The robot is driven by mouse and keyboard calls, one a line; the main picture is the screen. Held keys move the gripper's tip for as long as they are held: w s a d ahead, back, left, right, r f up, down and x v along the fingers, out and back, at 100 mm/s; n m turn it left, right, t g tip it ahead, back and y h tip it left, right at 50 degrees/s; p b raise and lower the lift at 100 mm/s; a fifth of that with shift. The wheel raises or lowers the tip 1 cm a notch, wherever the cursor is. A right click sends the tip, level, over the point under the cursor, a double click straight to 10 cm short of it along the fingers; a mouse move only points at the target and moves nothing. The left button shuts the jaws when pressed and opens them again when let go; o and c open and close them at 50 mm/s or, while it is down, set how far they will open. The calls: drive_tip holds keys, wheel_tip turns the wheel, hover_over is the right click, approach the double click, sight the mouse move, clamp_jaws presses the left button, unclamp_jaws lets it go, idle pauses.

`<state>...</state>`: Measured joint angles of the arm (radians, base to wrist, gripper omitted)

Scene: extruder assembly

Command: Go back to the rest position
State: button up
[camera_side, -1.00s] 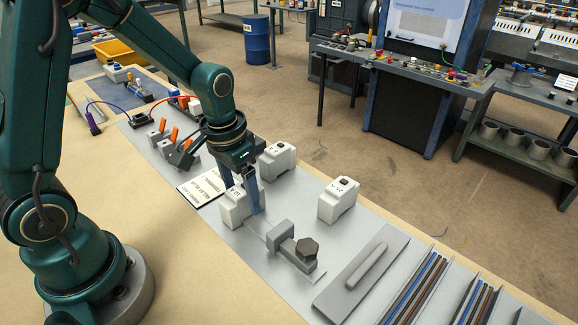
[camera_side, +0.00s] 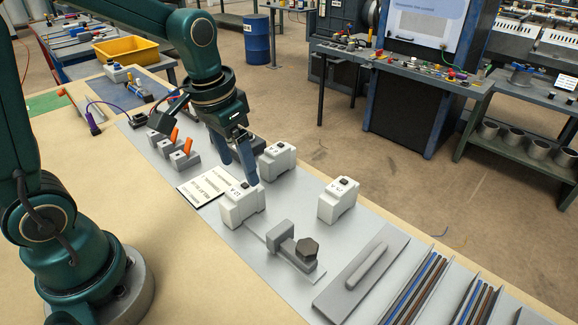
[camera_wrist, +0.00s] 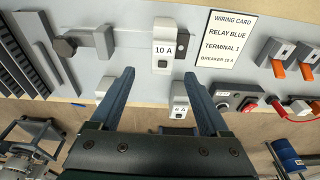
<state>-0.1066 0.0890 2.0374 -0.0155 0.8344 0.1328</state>
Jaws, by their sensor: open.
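My gripper (camera_side: 238,176) is open and empty, its two blue-grey fingers pointing down behind and above the white 10 A breaker (camera_side: 242,207). In the wrist view, my gripper (camera_wrist: 159,76) has its fingertips spread, with the 10 A breaker (camera_wrist: 163,50) upright ahead of the gap between them. A second white breaker (camera_side: 278,162), labelled 6 A in the wrist view (camera_wrist: 180,108), stands close to the right of the fingers. A third white breaker (camera_side: 338,200) stands further right; the left finger partly hides it in the wrist view.
The wiring card (camera_side: 203,187) lies left of the 10 A breaker. Orange-levered terminals (camera_side: 185,156) stand further left. A grey clamp with a dark hex knob (camera_side: 307,248) and a grey plate (camera_side: 362,275) lie to the front right. Open room lies above the bench.

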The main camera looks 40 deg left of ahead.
drive_tip(key=s+d+r+t, duration=0.2)
drive_tip(key=s+r, duration=0.3)
drive_tip(key=s, duration=0.5)
drive_tip(key=shift+s+d+t, duration=0.2)
drive_tip(key=shift+d+t, duration=0.05)
drive_tip(key=shift+t, duration=0.55)
